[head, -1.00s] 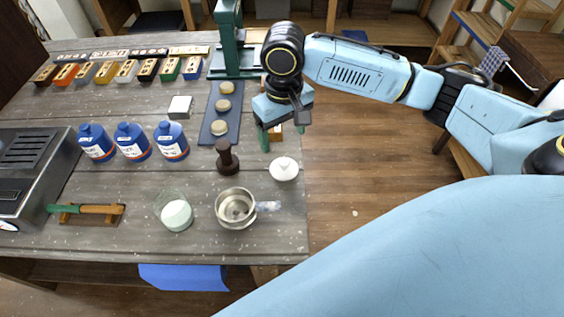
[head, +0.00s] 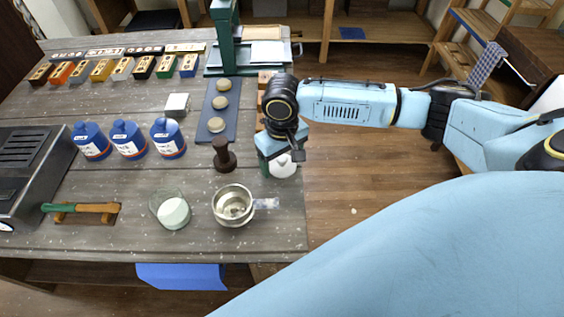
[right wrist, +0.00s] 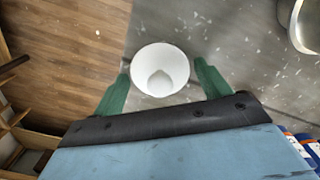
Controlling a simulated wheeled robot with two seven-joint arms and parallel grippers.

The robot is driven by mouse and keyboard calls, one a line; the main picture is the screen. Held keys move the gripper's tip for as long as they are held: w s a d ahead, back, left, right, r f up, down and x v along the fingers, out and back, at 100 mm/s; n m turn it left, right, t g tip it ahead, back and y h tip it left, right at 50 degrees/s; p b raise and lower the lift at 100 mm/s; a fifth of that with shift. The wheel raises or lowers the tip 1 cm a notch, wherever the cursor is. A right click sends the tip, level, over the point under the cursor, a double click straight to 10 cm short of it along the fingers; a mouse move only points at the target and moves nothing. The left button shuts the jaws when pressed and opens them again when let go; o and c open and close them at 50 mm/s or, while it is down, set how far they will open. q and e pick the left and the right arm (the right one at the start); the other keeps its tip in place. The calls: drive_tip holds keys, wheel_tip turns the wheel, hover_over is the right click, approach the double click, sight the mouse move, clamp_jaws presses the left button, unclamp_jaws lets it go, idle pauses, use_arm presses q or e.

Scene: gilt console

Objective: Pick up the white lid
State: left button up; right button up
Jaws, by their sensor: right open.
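The white lid (head: 283,166) lies on the table near its right edge, partly hidden by my right gripper in the head view. It is round with a small knob on top. In the right wrist view the lid (right wrist: 160,70) shows just ahead of and between the two green fingers. My right gripper (head: 280,163) is open over the lid, with nothing held; in the right wrist view the fingers (right wrist: 158,84) stand one on each side of it. I cannot tell whether they touch it. My left gripper is not in view.
A metal pot (head: 233,206) with a clear handle stands in front of the lid, and a dark brown tamper-like piece (head: 223,156) to its left. A glass bowl (head: 171,211) holds something pale. The table's right edge is close, with wooden floor beyond.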

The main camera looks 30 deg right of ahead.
drive_tip(key=shift+c, duration=0.5)
drive_tip(key=c, duration=0.7)
drive_tip(key=shift+r, duration=0.2)
